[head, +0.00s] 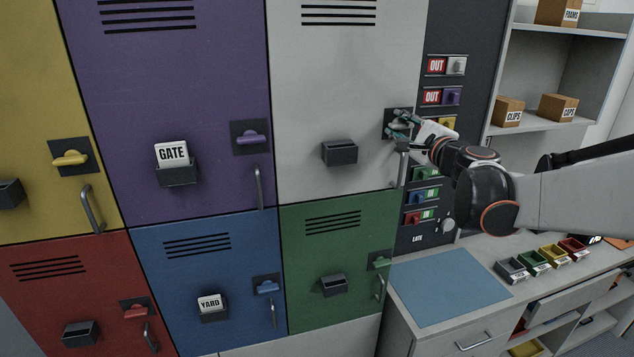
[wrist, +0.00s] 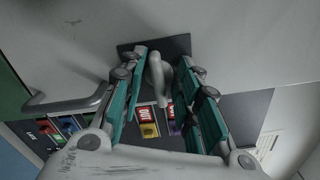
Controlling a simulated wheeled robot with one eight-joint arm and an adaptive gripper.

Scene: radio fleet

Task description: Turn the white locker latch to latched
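The white locker door (head: 345,85) is at the upper middle right of the head view, and it is shut. Its dark latch plate (head: 390,116) is partly covered by my gripper (head: 399,125), which hides the latch there. In the wrist view the pale latch handle (wrist: 158,75) stands out from the dark plate (wrist: 175,45). My gripper (wrist: 163,62) is open, with its two green-padded fingers on either side of the handle. A gap shows between handle and fingers, clearest on the right. I cannot tell the latch's exact turn.
The white door's grey pull handle (head: 403,165) is just below my gripper; it also shows at the left in the wrist view (wrist: 70,105). A dark panel with IN/OUT sliders (head: 440,95) stands to the right. A counter with a blue mat (head: 448,285) and small trays lies below.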

